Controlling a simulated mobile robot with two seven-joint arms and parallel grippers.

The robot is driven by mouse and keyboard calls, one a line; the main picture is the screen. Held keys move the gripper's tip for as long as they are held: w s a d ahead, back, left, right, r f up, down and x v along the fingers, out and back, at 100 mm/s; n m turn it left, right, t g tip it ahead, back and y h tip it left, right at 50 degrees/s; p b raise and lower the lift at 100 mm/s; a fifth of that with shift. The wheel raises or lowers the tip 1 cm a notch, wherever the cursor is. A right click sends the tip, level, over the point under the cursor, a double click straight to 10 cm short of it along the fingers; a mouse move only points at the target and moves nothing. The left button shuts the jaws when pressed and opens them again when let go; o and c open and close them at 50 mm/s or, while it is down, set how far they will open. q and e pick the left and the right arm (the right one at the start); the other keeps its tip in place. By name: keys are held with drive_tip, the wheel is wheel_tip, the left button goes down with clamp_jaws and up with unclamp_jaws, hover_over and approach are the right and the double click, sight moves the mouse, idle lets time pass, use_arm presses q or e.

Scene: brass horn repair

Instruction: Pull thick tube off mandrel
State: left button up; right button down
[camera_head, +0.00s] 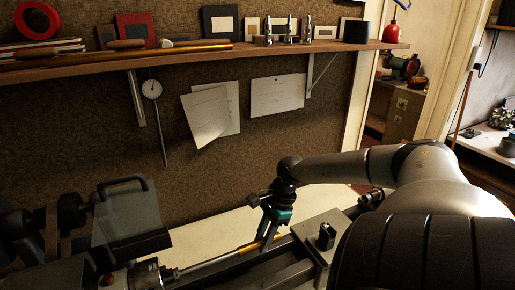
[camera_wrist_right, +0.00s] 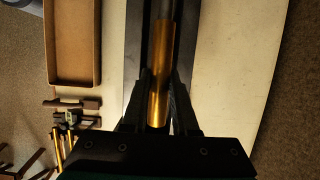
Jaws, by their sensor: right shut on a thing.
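The thick brass tube (camera_head: 248,247) sits around the grey mandrel (camera_head: 208,265), which runs out from the chuck (camera_head: 147,273) at the bottom of the head view. My right gripper (camera_head: 264,247) reaches down to the tube from above and is shut on it. In the right wrist view, the tube (camera_wrist_right: 160,60) lies between the two fingers (camera_wrist_right: 159,82), and the bare mandrel (camera_wrist_right: 165,9) comes out of its far end. How much mandrel is inside the tube is hidden. My left gripper is not in view.
A clear guard (camera_head: 128,215) stands by the chuck at left. A metal block (camera_head: 325,240) sits on the lathe at right of the gripper. A shelf (camera_head: 220,57) with tools hangs above. A brown tray (camera_wrist_right: 52,60) and thin brass pieces (camera_wrist_right: 58,150) lie beside the lathe.

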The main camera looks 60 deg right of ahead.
drive_tip(key=s+d, duration=0.3)
drive_tip(key=d, duration=0.2)
drive_tip(key=shift+d, duration=0.25)
idle(0.6)
drive_tip(key=shift+s, duration=0.1)
drive_tip(key=s+a+r, duration=0.2)
drive_tip(key=s+r, duration=0.2)
drive_tip(key=r, duration=0.1)
drive_tip(key=shift+a, duration=0.25)
idle(0.8)
drive_tip(key=shift+s, duration=0.1)
